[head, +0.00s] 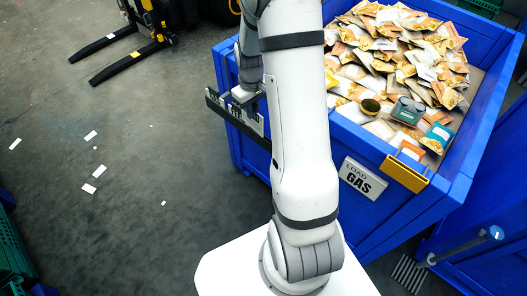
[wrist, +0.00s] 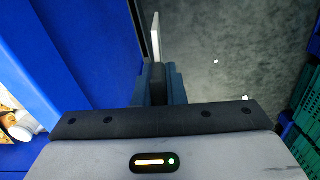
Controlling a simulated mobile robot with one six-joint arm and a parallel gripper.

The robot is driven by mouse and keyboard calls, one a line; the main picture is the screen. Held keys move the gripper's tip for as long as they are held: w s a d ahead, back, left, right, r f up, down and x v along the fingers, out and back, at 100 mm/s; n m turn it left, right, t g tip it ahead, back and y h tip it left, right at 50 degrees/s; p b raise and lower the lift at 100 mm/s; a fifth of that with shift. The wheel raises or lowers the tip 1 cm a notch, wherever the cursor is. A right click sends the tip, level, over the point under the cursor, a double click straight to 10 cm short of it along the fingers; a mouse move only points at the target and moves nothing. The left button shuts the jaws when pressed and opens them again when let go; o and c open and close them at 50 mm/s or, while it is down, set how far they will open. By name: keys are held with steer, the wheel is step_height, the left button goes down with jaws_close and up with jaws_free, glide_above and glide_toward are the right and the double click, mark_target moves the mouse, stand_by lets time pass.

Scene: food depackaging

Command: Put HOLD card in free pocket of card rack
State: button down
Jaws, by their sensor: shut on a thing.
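The card rack (head: 235,118) is a dark strip on the left outer side of the blue bin, with pale lettered labels along it. In the head view my gripper (head: 245,96) is at the rack, and my arm covers the rack's right end. In the wrist view my gripper (wrist: 156,75) is shut on a thin white card (wrist: 155,37), seen nearly edge-on. Its lettering is not readable. The card stands close beside the rack's dark edge (wrist: 135,25); I cannot tell whether it is in a pocket. Which pocket is free is not visible.
A forklift (head: 150,30) stands back left. White scraps (head: 88,188) lie on open floor.

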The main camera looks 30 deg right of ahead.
steer(key=s+d+f+n, duration=0.1)
steer(key=d+f, duration=0.3)
steer(key=f, duration=0.4)
steer(key=shift+s+f, duration=0.2)
steer(key=shift+f, duration=0.2)
steer(key=shift+d+f, duration=0.1)
steer(key=shift+f+b, duration=0.45)
steer(key=shift+f, duration=0.1)
steer(key=c, duration=1.5)
jaws_free()
steer(key=shift+r, duration=0.15)
